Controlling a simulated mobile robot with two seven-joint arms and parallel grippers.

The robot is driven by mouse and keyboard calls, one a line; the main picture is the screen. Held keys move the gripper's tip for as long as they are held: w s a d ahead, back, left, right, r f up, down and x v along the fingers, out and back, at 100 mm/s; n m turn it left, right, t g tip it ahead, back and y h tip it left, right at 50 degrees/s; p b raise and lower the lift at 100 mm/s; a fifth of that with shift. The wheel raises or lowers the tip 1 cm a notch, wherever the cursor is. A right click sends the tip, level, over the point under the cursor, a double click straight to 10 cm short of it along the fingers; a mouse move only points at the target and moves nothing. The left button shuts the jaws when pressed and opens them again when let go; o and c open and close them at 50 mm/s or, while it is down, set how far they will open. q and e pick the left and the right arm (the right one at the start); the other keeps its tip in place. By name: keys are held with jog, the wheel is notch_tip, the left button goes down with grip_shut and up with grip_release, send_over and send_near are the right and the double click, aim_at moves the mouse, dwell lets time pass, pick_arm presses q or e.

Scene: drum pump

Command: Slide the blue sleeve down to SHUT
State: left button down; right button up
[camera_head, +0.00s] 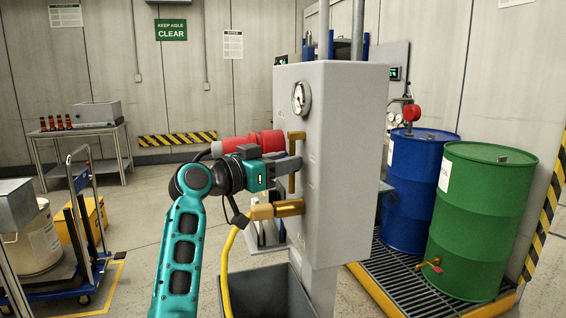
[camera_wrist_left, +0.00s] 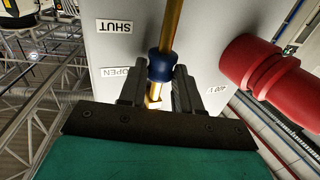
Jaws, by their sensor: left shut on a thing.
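The blue sleeve (camera_wrist_left: 160,66) sits on a brass rod (camera_wrist_left: 172,25) in the left wrist view, level with the OPEN label (camera_wrist_left: 114,72). The SHUT label (camera_wrist_left: 114,26) is further along the rod, toward the top of that upside-down picture. My left gripper (camera_wrist_left: 158,72) is shut on the blue sleeve, with one finger on each side. In the head view my left gripper (camera_head: 290,164) is at the side of the grey pump cabinet (camera_head: 340,150), in front of the brass rod bracket (camera_head: 297,136). The sleeve is hidden there. My right gripper is not in view.
A red connector (camera_head: 250,143) sticks out behind my left gripper; it also shows in the wrist view (camera_wrist_left: 262,68). A brass spout (camera_head: 276,209) with a yellow hose (camera_head: 229,258) is below. Blue (camera_head: 415,190) and green (camera_head: 480,220) drums stand to the right.

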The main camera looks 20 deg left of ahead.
aim_at(290, 178)
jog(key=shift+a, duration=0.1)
pick_arm(q)
notch_tip(290, 178, down, 3)
jog(key=shift+f+b, duration=0.2)
jog(key=shift+b, duration=0.95)
jog(key=shift+f, duration=0.15)
jog(key=c, duration=1.1)
grip_release()
jog(key=shift+o, duration=1.4)
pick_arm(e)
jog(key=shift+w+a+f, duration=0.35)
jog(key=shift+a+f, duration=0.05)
